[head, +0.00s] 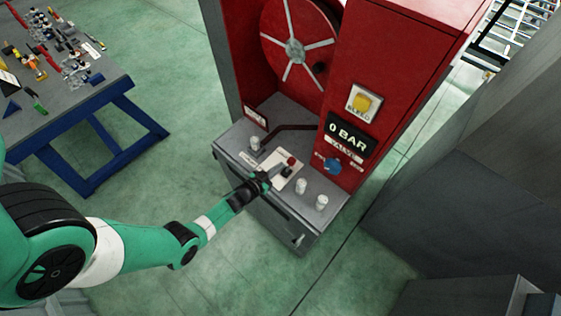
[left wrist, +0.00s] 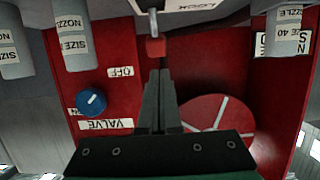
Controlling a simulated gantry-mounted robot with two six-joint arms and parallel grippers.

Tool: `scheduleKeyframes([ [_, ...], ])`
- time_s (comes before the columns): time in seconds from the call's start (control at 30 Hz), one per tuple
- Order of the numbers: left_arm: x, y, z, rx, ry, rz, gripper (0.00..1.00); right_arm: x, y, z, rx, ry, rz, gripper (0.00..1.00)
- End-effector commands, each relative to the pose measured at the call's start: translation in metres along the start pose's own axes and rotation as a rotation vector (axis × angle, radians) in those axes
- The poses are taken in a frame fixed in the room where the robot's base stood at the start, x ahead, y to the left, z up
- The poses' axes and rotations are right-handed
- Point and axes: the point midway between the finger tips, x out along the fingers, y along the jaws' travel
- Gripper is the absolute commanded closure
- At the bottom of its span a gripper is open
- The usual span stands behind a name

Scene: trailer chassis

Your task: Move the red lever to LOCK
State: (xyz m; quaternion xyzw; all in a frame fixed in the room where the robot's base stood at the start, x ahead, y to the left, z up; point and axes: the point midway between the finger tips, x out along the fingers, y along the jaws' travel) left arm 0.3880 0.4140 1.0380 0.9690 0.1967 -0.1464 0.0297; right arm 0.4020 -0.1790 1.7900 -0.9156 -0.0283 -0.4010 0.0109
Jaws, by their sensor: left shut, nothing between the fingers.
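The knob also shows at the top of the left wrist view (left wrist: 155,48). Behind it there, a white label that seems to read LOCK (left wrist: 192,4) is cut off by the frame edge. My left gripper (head: 268,180) is shut and empty, just left of the knob in the head view. In the left wrist view its fingertips (left wrist: 158,74) lie just short of the knob; I cannot tell whether they touch. My right gripper is not in view.
White nozzles (head: 301,185) stand on the bench around the plate. A red cabinet behind holds a blue valve knob (head: 332,166), a 0 BAR display (head: 350,133), a yellow bleed button (head: 362,102) and a hose reel (head: 296,50). A blue-legged table (head: 120,140) stands left.

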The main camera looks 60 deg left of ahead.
Motion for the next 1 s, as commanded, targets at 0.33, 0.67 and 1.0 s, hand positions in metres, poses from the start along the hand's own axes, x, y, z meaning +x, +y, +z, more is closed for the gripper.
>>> scheduleKeyframes([
  [0.33, -0.079, -0.001, -0.022, 0.0, -0.001, -0.003, 1.0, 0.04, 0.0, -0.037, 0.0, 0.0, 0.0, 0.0],
  [0.67, -0.093, 0.0, -0.022, 0.0, 0.001, -0.001, 1.0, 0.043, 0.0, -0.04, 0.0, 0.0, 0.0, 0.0],
  [1.0, -0.093, 0.0, -0.022, 0.0, 0.001, -0.001, 1.0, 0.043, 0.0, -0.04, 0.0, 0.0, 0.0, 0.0],
])
